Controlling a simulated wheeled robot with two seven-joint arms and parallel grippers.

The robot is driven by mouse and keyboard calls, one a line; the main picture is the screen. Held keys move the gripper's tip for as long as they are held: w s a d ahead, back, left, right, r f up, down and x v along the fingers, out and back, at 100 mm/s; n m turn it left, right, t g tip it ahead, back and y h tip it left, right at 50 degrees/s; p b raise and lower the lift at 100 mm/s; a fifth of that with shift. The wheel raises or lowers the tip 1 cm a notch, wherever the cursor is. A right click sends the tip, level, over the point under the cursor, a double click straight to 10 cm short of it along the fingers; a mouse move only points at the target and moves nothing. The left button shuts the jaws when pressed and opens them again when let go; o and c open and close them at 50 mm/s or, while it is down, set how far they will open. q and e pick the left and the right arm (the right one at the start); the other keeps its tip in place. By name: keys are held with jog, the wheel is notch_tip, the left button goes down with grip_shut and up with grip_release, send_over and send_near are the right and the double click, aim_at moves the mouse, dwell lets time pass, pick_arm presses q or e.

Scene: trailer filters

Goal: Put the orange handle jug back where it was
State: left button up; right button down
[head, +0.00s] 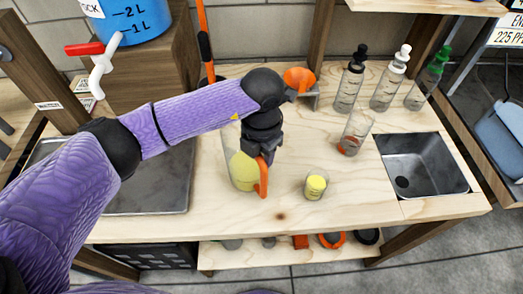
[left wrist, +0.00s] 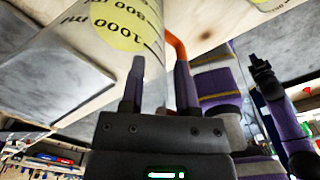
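The orange handle jug (head: 241,172) is clear with yellow liquid in it and stands upright on the wooden bench. Its orange handle (head: 263,178) faces the front right. My left gripper (head: 262,150) is at the jug's handle side, hiding part of jug and handle. In the left wrist view, its fingers (left wrist: 160,85) are apart. One overlaps the clear jug wall, the other overlaps the orange handle (left wrist: 177,50); contact is unclear. The jug's scale (left wrist: 115,28) reads upside down there. My right gripper (left wrist: 262,68) shows small in the left wrist view; its opening is unclear.
A small glass with yellow liquid (head: 315,186) stands right of the jug. A clear beaker (head: 355,134), several dropper bottles (head: 387,93) and an orange funnel (head: 299,77) are behind. A sink (head: 425,165) is right, a metal tray (head: 160,180) left. Bare bench lies in front.

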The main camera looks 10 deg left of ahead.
pick_arm(q)
notch_tip(320, 180, up, 11)
jog(key=shift+r+p, duration=0.15)
jog(key=shift+p, duration=1)
jog(key=shift+s+r, duration=0.1)
jog(key=shift+r, duration=0.4)
